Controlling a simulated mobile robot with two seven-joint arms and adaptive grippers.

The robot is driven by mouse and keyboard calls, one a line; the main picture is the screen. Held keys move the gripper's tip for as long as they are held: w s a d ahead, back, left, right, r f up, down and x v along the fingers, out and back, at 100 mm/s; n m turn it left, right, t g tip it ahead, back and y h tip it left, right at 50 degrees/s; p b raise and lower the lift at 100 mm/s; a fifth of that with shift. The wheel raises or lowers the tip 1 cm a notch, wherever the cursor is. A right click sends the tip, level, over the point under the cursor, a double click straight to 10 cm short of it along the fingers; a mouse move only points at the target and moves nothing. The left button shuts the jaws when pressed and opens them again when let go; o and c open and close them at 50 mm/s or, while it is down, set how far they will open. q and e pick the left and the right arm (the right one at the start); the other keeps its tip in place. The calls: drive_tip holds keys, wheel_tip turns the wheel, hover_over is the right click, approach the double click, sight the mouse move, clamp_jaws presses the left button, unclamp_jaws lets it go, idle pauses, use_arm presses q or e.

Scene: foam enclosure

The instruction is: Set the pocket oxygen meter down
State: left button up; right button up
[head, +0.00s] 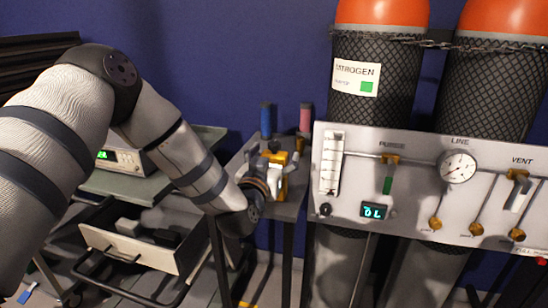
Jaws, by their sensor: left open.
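My left gripper (274,172) is at the end of my left arm, over a small grey stand (290,212) in the middle of the view. It is open, but its fingers are small and partly hidden by the wrist. A small yellow-orange object (281,158), probably the pocket oxygen meter, is right at the fingers. I cannot tell whether it touches them or rests fully on the stand. My right gripper is not in view.
A blue spool (266,120) and a pink spool (305,118) stand at the stand's back. Right is a gas panel (410,190) before two chained cylinders. Left are an instrument (122,158) on a bench and an open drawer (140,246).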

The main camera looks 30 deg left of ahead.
use_arm(q)
drive_tip(key=shift+r, duration=0.25)
drive_tip(key=p+v, duration=0.1)
drive_tip(key=v, duration=1.1)
drive_tip(key=s+d+f+m+g+h, duration=0.1)
drive_tip(key=s+d+f+g, duration=0.15)
drive_tip(key=s+f, duration=0.45)
drive_tip(key=s+d+f+g+h, duration=0.2)
drive_tip(key=s+f+g, duration=0.2)
drive_tip(key=f, duration=0.6)
drive_tip(key=s+d+f+m+g+h, duration=0.1)
drive_tip(key=s+d+f+g, duration=0.1)
drive_tip(key=s+f+g, duration=0.75)
drive_tip(key=s+g, duration=0.1)
drive_tip(key=s, duration=1)
drive_tip(key=s+f+g, duration=0.4)
drive_tip(key=s, duration=1.1)
drive_tip(key=shift+t, duration=0.5)
drive_tip(key=shift+w+a+r+p, duration=0.1)
drive_tip(key=shift+w+r+p, duration=0.55)
drive_tip(key=shift+w, duration=0.25)
drive_tip(key=shift+w+a+r+p, duration=0.15)
drive_tip(key=shift+w+r+p, duration=0.45)
drive_tip(key=shift+w, duration=0.25)
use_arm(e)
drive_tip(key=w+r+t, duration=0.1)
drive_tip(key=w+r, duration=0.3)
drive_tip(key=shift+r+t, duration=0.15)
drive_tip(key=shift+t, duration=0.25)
